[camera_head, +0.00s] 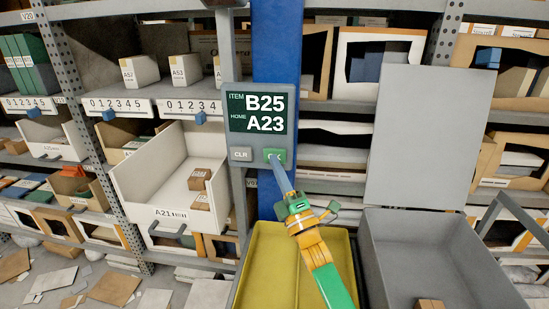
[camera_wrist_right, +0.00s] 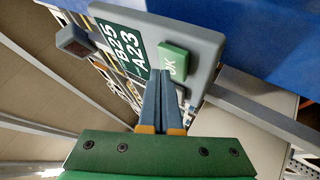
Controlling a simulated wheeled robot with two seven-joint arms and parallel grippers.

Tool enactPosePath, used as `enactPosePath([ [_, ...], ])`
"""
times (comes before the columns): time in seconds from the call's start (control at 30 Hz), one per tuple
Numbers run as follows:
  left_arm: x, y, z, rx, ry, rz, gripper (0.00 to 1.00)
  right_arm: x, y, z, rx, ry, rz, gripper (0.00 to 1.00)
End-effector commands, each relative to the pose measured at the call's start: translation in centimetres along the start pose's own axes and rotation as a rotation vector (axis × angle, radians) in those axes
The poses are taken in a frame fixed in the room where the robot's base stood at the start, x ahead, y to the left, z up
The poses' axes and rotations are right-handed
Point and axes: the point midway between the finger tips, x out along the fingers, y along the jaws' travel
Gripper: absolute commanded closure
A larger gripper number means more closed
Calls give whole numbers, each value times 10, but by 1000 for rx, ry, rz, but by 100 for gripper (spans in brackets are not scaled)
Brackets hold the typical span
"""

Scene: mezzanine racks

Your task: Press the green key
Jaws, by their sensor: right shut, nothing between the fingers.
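The green key (camera_head: 269,153) is on the lower right of a grey panel (camera_head: 232,111), beside a grey key marked CLR (camera_head: 241,154). In the right wrist view the green key (camera_wrist_right: 172,58) reads OK. The panel's dark display (camera_head: 257,113) shows ITEM B25 and HOME A23. My right gripper (camera_head: 277,161) is shut and empty, its blue-grey fingertips at the green key and covering part of it in the head view. In the right wrist view the fingertips (camera_wrist_right: 163,74) are at the key's edge; I cannot tell whether they touch. My left gripper is not in view.
The panel is by a blue post (camera_head: 278,50). Below stand a yellow tote (camera_head: 240,285) and a grey bin (camera_head: 392,278) with a raised lid (camera_head: 428,135). A white drawer labelled A21 (camera_head: 150,190) sticks out at left. Racks with boxes fill the background.

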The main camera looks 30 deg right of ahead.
Motion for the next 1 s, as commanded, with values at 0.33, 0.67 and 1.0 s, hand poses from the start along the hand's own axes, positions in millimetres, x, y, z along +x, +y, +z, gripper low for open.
enactPosePath([
  [0.33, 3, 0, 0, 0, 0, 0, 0, 2, -2, 2, 0, 0, 1, 100],
  [0.67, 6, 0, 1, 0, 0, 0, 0, 5, -5, 4, 0, 1, -1, 100],
  [1.0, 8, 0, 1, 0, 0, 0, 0, 7, -5, 5, 0, 0, 0, 100],
])
